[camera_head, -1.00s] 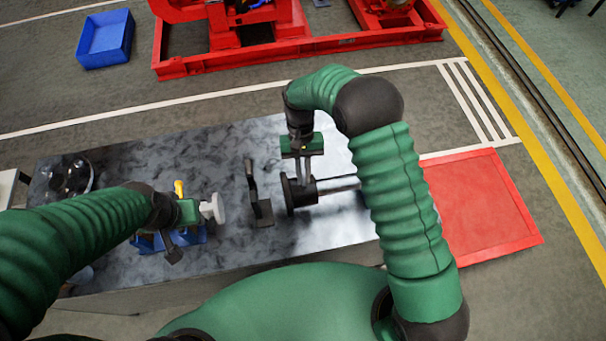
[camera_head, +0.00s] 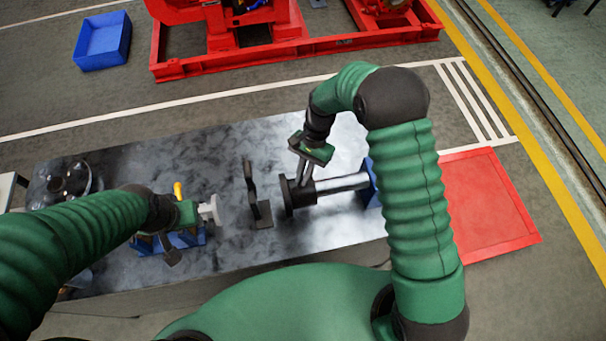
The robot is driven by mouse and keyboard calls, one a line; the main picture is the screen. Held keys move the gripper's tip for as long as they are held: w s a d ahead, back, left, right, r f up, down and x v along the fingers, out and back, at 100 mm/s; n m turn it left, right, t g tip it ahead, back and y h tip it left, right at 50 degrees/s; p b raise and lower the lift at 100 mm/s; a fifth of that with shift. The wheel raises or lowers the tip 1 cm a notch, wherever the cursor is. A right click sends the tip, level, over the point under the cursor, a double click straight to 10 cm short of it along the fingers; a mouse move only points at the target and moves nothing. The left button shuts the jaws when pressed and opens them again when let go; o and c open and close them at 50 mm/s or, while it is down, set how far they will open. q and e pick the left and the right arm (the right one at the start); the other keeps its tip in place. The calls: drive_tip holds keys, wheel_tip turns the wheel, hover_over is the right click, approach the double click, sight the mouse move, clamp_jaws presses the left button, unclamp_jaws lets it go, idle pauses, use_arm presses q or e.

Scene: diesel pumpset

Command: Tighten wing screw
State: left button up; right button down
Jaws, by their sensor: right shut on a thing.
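A black flanged collar (camera_head: 294,195) sits around a steel shaft (camera_head: 342,184) on the dark metal table (camera_head: 235,150). My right gripper (camera_head: 305,181) reaches down to the top of the collar, tilted. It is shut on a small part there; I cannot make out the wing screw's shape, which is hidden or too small. My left gripper (camera_head: 188,216) is at the left of the table, beside a pale disc (camera_head: 209,210) and above a blue holder (camera_head: 168,241). Its fingers are not clear.
A black upright bracket (camera_head: 255,195) stands just left of the collar. A blue block (camera_head: 371,184) is at the shaft's right end. A dark round part (camera_head: 67,177) is at the table's left. A red panel (camera_head: 490,205) lies to the right.

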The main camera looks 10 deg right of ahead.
drive_tip(key=shift+w+r, duration=0.15)
drive_tip(key=shift+w, duration=0.1)
drive_tip(key=c, duration=1.7)
unclamp_jaws()
drive_tip(key=shift+o, duration=0.9)
drive_tip(key=b+v, duration=0.3)
drive_tip(key=v, duration=1.3)
drive_tip(key=shift+d+r+b, duration=0.2)
drive_tip(key=shift+d+b, duration=0.1)
drive_tip(key=shift+b, duration=0.1)
drive_tip(key=shift+w, duration=0.1)
